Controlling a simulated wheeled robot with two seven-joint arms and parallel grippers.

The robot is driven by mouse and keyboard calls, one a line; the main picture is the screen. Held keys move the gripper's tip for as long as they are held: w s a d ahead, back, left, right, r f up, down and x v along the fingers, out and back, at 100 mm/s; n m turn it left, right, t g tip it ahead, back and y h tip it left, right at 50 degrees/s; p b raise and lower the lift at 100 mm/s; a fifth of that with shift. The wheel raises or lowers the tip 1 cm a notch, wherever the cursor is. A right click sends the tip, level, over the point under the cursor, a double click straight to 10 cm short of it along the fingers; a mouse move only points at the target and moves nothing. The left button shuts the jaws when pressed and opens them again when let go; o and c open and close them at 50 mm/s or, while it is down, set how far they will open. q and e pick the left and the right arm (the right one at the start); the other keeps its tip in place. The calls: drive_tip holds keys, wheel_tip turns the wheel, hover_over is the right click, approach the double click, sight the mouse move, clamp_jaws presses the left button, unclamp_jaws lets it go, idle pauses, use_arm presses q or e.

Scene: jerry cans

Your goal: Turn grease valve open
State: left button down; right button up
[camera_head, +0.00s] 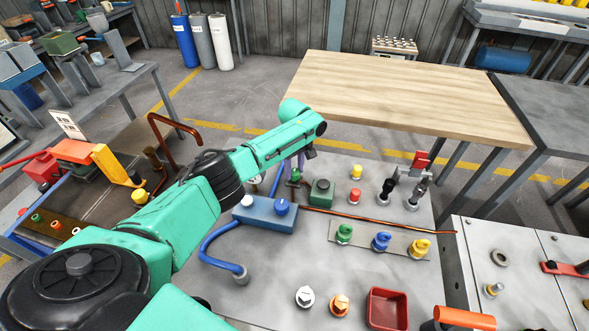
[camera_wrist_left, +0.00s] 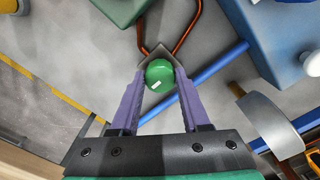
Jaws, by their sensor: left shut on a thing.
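A small green valve knob (camera_wrist_left: 159,74) with a white mark on top sits over the grey panel, in the middle of the left wrist view. In the head view the green knob (camera_head: 294,176) shows behind a blue box. My left gripper (camera_head: 288,173) reaches down at it from above. In the left wrist view its purple fingers (camera_wrist_left: 158,86) are shut on the knob, one on each side. No label naming the grease valve can be read. My right gripper is not in view.
The blue box (camera_head: 262,217) with white and blue knobs stands close in front, and a green box (camera_head: 320,193) stands close to the right. A copper pipe (camera_head: 380,219) runs along the panel. A red tray (camera_head: 387,308) sits at the front. The wooden table (camera_head: 400,95) is bare.

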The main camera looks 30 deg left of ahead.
use_arm(q)
drive_tip(key=m, duration=0.4)
drive_tip(key=shift+p, duration=0.4)
drive_tip(key=m, duration=1.3)
drive_tip(key=shift+m, duration=0.4)
drive_tip(key=shift+r, duration=0.1)
drive_tip(key=shift+c, duration=1.9)
unclamp_jaws()
